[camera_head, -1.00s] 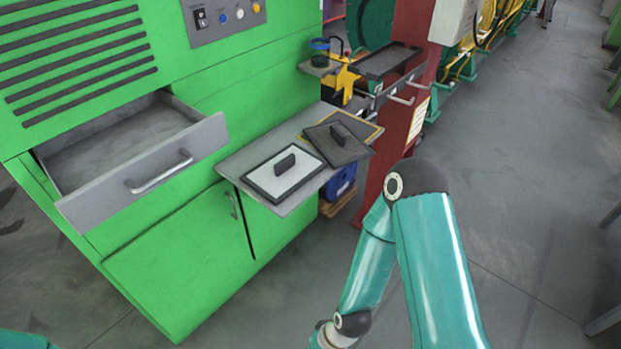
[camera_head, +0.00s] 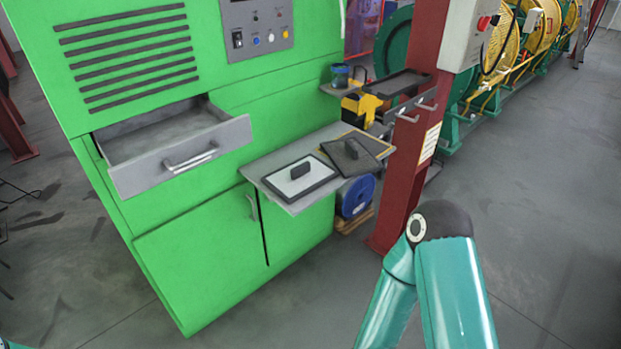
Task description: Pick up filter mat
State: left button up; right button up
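Two flat rectangular mats with dark block handles lie on a grey shelf (camera_head: 258,171) fixed to the front of the green cabinet. One mat (camera_head: 318,188) has a white face and a dark rim, and lies nearer the shelf's front left. The other mat (camera_head: 365,161) is dark grey, lies turned behind it to the right, and partly covers a yellow-edged sheet. I cannot tell from looks alone which is the filter mat. My teal right arm stands at the lower right, well apart from the shelf. Neither gripper is in view.
An open, seemingly empty drawer (camera_head: 182,163) sticks out of the green cabinet (camera_head: 200,262) left of the shelf. A red post (camera_head: 414,140) stands right of the shelf, with a dark tray (camera_head: 402,84) beside it. A blue spool (camera_head: 355,197) sits below. Floor in front is clear.

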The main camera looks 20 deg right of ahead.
aim_at(294, 181)
jog(key=u, duration=0.1)
jog(key=i, duration=0.9)
jog(key=z, duration=0.1)
